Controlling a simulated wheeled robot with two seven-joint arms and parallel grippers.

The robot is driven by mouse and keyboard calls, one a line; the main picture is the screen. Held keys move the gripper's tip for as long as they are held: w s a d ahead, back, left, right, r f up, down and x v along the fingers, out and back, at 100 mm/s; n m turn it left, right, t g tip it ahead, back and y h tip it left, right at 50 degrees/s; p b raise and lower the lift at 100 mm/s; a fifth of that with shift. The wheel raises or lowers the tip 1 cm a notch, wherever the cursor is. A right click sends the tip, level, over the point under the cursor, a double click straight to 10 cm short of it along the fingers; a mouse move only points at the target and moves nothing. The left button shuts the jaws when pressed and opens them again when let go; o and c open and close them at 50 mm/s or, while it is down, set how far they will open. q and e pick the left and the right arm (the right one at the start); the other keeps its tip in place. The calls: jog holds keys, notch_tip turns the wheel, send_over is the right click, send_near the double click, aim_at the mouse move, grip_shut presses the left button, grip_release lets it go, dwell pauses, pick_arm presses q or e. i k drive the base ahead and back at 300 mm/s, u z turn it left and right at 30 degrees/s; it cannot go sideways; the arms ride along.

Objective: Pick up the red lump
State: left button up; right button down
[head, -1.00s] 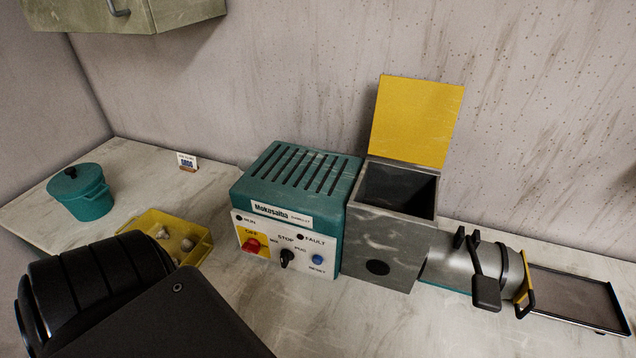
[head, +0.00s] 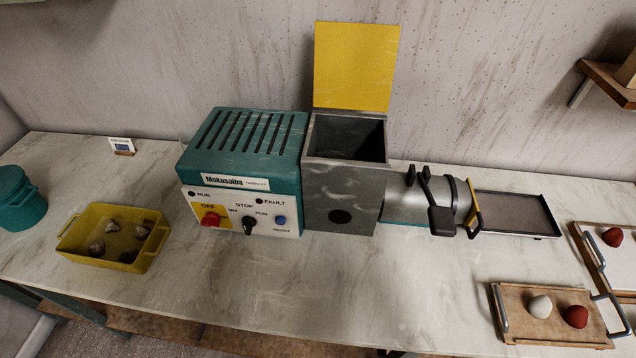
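A red lump (head: 576,316) sits on a wooden board with metal handles (head: 515,335) at the front right of the counter, beside a white lump (head: 540,306). Another red lump (head: 613,237) lies on a second tray (head: 588,253) at the right edge, partly cut off by the frame. Neither of my grippers shows in the head view.
A teal and grey machine with a raised yellow lid (head: 355,66) stands mid-counter. A dark flat tray (head: 515,213) lies at its right end. A yellow bin (head: 92,252) holds several brownish lumps. A teal pot (head: 20,200) is far left. The front middle counter is clear.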

aim_at(576, 316)
jog(key=k, duration=1.1)
jog(key=z, duration=0.9)
jog(key=i, duration=0.9)
jog(key=z, duration=2.6)
jog(key=i, duration=0.85)
jog(key=z, duration=0.05)
